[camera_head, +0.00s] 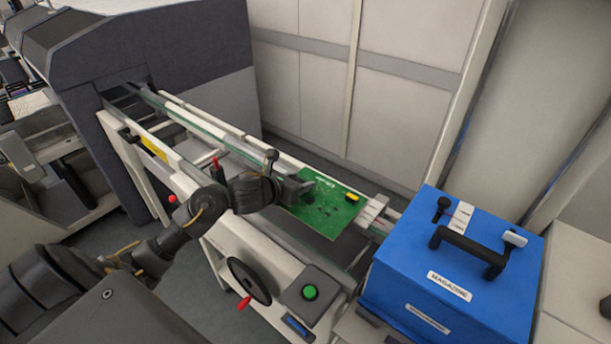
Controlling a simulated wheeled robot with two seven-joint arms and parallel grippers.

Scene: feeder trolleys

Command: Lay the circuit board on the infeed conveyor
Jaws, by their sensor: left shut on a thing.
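The green circuit board (327,207) is over the near end of the infeed conveyor (250,146), between its two rails. It carries a yellow part and small dark parts. My left gripper (299,190) is shut on the board's left edge. I cannot tell whether the board rests on the rails or hangs just above them. The conveyor runs back and left into the opening of a large grey machine (165,60). My right gripper is not in view.
A blue magazine box (452,262) with a black handle stands at the conveyor's right end, close to the board. A pale wall (310,90) stands behind.

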